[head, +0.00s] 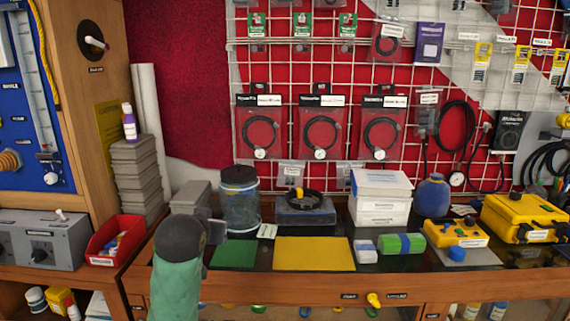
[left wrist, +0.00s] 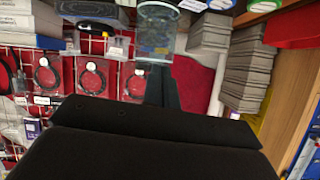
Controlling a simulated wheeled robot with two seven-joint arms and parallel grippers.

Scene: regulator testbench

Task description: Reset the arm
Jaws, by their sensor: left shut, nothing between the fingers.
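My left arm (head: 177,270), with a green sleeve-like link and a dark rounded joint, rises from the bottom left of the head view. It stands in front of the bench edge. My left gripper (head: 215,232) is mostly hidden behind that joint. In the left wrist view my left gripper (left wrist: 161,88) shows as dark fingers closed together, with nothing between them. The fingers point toward the glass jar (left wrist: 157,32), which appears upside down there. In the head view the jar (head: 240,208) stands just behind the arm. My right gripper is in neither view.
The bench holds a green mat (head: 234,253), a yellow mat (head: 314,254), a red bin (head: 114,240), white boxes (head: 381,197), a blue round bottle (head: 431,196) and a yellow case (head: 524,218). A pegboard grid with hanging packets stands behind. A wooden cabinet side (head: 98,120) rises at left.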

